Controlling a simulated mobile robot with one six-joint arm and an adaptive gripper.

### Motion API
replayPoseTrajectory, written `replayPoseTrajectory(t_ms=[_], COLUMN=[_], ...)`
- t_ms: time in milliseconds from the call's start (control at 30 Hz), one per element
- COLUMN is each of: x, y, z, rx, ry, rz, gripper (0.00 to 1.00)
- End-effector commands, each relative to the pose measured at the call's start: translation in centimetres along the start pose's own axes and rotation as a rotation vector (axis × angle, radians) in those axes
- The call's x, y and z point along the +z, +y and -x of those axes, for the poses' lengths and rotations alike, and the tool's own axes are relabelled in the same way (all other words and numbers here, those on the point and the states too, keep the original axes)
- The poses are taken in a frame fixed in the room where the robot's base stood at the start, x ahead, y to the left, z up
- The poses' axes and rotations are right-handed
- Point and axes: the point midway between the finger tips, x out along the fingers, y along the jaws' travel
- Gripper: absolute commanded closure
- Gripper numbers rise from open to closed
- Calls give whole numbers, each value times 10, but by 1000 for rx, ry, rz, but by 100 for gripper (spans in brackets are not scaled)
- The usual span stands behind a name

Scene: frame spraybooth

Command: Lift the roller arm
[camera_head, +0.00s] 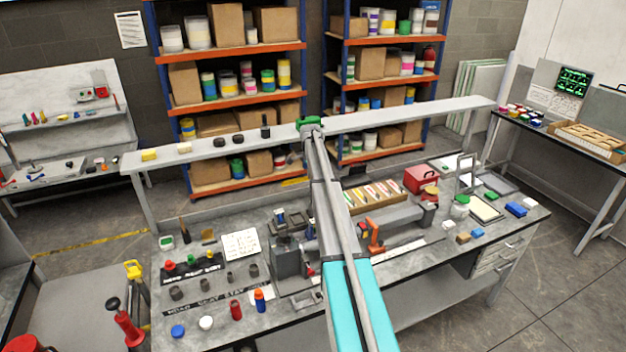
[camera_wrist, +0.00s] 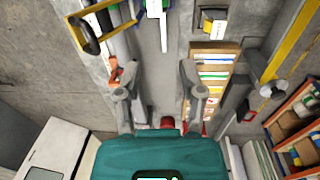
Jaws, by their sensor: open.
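I cannot pick out the roller arm for certain. A long grey fixture (camera_head: 402,214) with an orange handle (camera_head: 375,236) lies on the workbench (camera_head: 420,262), right of my arm. An orange part (camera_wrist: 125,73) also shows in the wrist view, beside the left finger; I cannot tell whether it is the same handle. My gripper (camera_head: 311,122) is at the far end of my outstretched arm in the head view, its fingers hidden. In the wrist view my gripper (camera_wrist: 160,88) is open, fingers wide apart, with nothing held between them.
A tray of coloured strips (camera_head: 374,195) stands behind the fixture, and a red box (camera_head: 421,179) to its right. A raised grey shelf (camera_head: 400,115) spans the bench's back. Small caps, cups and bottles crowd the left. Storage racks (camera_head: 228,106) stand behind.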

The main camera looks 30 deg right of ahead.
Motion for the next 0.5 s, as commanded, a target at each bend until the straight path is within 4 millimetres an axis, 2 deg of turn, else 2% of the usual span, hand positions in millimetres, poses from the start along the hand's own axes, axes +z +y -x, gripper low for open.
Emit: replayPoseTrajectory(t_ms=[500], x=[0], y=[-19], z=[20], rx=[0], ry=[0], rz=[0], gripper=[49])
